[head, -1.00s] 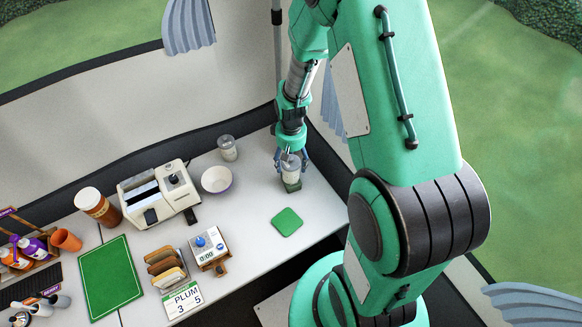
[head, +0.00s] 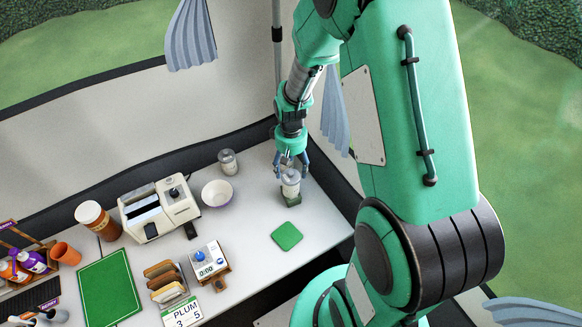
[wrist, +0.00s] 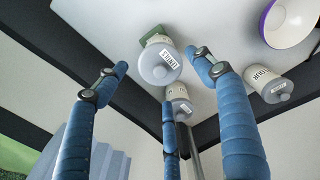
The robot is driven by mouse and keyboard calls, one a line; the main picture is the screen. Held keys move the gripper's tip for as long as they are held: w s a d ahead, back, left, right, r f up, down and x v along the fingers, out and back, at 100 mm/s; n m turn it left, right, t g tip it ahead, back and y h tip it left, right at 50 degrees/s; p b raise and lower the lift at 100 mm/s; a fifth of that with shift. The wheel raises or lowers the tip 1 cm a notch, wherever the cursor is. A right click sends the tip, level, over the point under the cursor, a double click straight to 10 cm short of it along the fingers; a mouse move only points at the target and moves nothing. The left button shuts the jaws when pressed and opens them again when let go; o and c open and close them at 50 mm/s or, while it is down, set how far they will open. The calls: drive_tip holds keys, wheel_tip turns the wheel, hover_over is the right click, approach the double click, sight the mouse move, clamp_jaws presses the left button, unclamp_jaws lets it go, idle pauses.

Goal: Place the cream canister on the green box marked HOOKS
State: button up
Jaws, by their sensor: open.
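A pale cream canister (head: 290,188) with a grey lid stands upright on a small green box (head: 293,201) near the right end of the counter. In the wrist view the canister (wrist: 159,62) shows from above with a dark-lettered label, and part of the green box (wrist: 156,36) shows beneath it. The HOOKS marking cannot be read. My gripper (head: 291,168) is open just above the canister, its fingers spread and apart from it. In the wrist view the fingers of my gripper (wrist: 160,76) are spread, with nothing held.
Another lidded canister (head: 228,161) and a white bowl (head: 217,193) stand to the left. A green pad (head: 287,236) lies flat in front. The wrist view shows another canister (wrist: 179,93) behind.

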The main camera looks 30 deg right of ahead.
drive_tip(key=s+a+r+t, duration=0.1)
drive_tip(key=s+a+r, duration=0.1)
drive_tip(key=r, duration=0.6)
drive_tip(key=s+a+r+t, duration=0.1)
drive_tip(key=a+r, duration=0.2)
drive_tip(key=r, duration=0.4)
drive_tip(key=s+a+r+t, duration=0.1)
drive_tip(key=s+a+r, duration=0.1)
drive_tip(key=r, duration=0.6)
drive_tip(key=s+a+r+t, duration=0.1)
drive_tip(key=s+a+r, duration=0.2)
drive_tip(key=s+r, duration=0.4)
drive_tip(key=s+a+r+t, duration=0.1)
drive_tip(key=s+a+r, duration=0.2)
drive_tip(key=s+r, duration=0.4)
drive_tip(key=shift+s+r+t, duration=0.15)
drive_tip(key=shift+s+t, duration=0.15)
drive_tip(key=shift+s, duration=0.85)
wheel_tip(320, 180, down, 3)
drive_tip(key=b, duration=0.3)
